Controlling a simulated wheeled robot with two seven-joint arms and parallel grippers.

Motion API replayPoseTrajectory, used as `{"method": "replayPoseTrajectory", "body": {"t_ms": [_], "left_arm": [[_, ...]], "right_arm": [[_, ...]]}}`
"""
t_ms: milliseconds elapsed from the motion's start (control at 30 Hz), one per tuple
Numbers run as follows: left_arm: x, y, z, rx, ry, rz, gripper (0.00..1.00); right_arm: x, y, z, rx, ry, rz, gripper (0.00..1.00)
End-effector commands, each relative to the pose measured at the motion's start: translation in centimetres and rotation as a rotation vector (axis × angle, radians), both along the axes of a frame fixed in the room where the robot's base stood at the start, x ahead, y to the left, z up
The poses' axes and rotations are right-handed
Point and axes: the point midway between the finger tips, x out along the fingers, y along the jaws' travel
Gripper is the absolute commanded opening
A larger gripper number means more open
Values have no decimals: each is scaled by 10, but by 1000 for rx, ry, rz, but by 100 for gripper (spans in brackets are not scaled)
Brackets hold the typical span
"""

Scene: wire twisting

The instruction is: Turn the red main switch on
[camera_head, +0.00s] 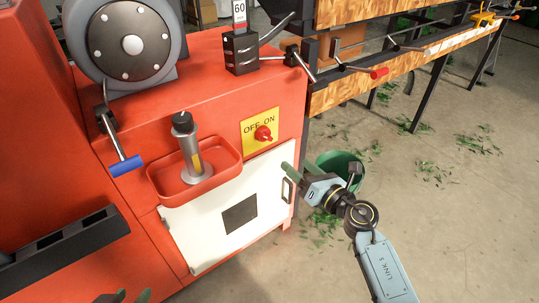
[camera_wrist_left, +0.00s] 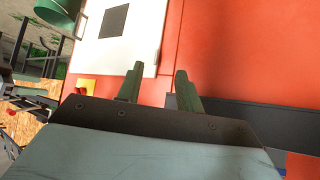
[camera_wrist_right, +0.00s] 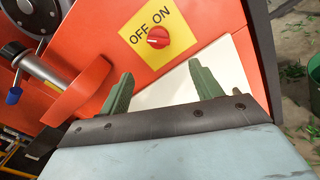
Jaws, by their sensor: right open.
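The red main switch (camera_head: 263,133) is a round knob on a yellow plate (camera_head: 247,141) marked OFF and ON, on the front of the red machine. In the right wrist view the knob (camera_wrist_right: 158,37) lies just beyond and between the fingertips. Which word it points to is not clear. My right gripper (camera_head: 288,172) is open and empty, below and right of the switch near the white door; its fingers (camera_wrist_right: 160,78) do not touch the knob. My left gripper (camera_head: 128,297) shows only its green fingertips at the bottom edge; in its wrist view it is open and empty (camera_wrist_left: 158,80).
A red tray (camera_head: 170,192) with a grey cylinder (camera_head: 190,150) stands left of the switch. Below is a white door (camera_head: 205,235) with a dark handle (camera_head: 286,190). A blue-handled lever (camera_head: 126,166) is further left. A green bin (camera_head: 345,163) stands behind my right gripper.

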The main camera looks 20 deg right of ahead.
Motion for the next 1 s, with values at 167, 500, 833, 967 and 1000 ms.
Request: {"method": "replayPoseTrajectory", "body": {"t_ms": [167,500,833,967,1000], "left_arm": [[-1,0,11,-8,-38,-2,36],[26,-15,44,-71,-281,-22,36],[46,-32,94,-159,-599,-46,36],[49,-36,115,-196,-723,-54,36],[49,-38,121,-207,-758,-56,36]], "right_arm": [[5,0,5,-95,-46,7,64],[51,16,6,-94,-48,7,64],[90,31,4,-94,-46,7,64],[103,36,4,-93,-45,8,64],[107,37,5,-93,-46,8,64]]}}
